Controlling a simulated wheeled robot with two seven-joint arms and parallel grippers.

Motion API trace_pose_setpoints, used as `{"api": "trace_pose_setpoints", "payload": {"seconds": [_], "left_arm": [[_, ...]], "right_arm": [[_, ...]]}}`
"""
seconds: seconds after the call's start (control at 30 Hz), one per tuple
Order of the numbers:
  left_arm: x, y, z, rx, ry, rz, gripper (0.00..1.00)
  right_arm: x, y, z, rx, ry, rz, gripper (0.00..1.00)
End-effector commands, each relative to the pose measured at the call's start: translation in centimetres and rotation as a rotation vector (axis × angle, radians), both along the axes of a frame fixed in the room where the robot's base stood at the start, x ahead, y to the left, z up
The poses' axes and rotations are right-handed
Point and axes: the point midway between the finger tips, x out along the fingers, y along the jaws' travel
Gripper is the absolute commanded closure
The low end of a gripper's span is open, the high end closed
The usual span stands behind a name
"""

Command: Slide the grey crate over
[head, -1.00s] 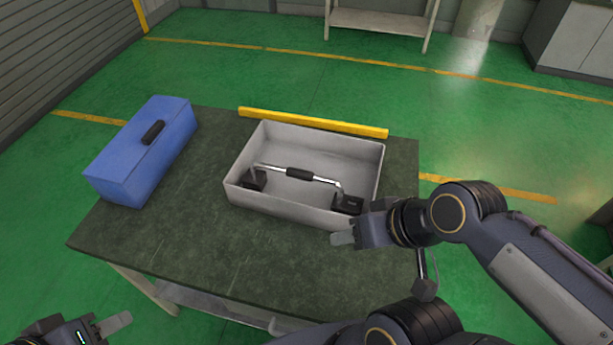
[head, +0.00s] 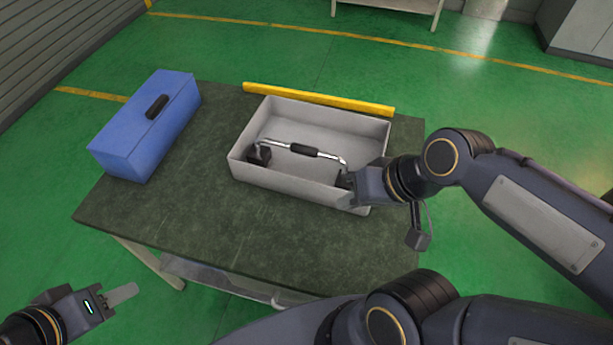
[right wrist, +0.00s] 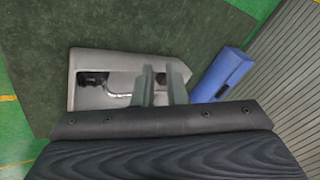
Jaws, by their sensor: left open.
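The grey crate (head: 285,183) is an open, shallow box on the dark table, just in front of a yellow strip (head: 318,99). Inside it are dark blocks joined by a silver bar with a black grip (head: 304,150). The crate also shows in the right wrist view (right wrist: 118,60). My right gripper (head: 357,200) is at the crate's front right corner. In the right wrist view its two fingers (right wrist: 161,85) stand apart over the crate's end; whether they touch or clasp its wall is unclear. My left gripper (head: 122,293) is open and empty, off the table's front left.
A blue box (head: 145,125) with a black handle stands at the table's left side, apart from the crate. The table top (head: 190,215) is bare between them and in front of the crate. The yellow strip runs along the back edge.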

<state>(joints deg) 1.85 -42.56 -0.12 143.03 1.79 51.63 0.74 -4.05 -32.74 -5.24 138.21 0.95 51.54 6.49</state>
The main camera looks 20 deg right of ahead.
Motion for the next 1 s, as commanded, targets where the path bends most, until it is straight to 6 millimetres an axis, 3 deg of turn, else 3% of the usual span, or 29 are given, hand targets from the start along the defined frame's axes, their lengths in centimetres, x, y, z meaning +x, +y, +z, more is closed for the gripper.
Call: {"api": "trace_pose_setpoints", "payload": {"seconds": [0.23, 0.5, 0.7, 0.87, 1.0], "left_arm": [[0.0, 0.0, -1.8, 0.0, 0.0, 0.0, 0.59], [0.0, 0.0, -3.1, 0.0, 0.0, 0.0, 0.59], [0.0, 0.0, -3.4, 0.0, 0.0, 0.0, 0.59], [0.0, 0.0, -3.4, 0.0, 0.0, 0.0, 0.59], [0.0, 0.0, -3.4, 0.0, 0.0, 0.0, 0.59]], "right_arm": [[7.1, 1.3, -4.6, 0.018, 0.293, -0.094, 1.0], [13.7, 3.2, -11.0, -0.192, 0.467, -0.261, 1.0], [15.9, 3.8, -13.0, -0.299, 0.475, -0.334, 1.0], [16.2, 3.8, -13.9, -0.314, 0.475, -0.348, 1.0], [16.1, 3.8, -16.0, -0.316, 0.479, -0.346, 1.0]]}}
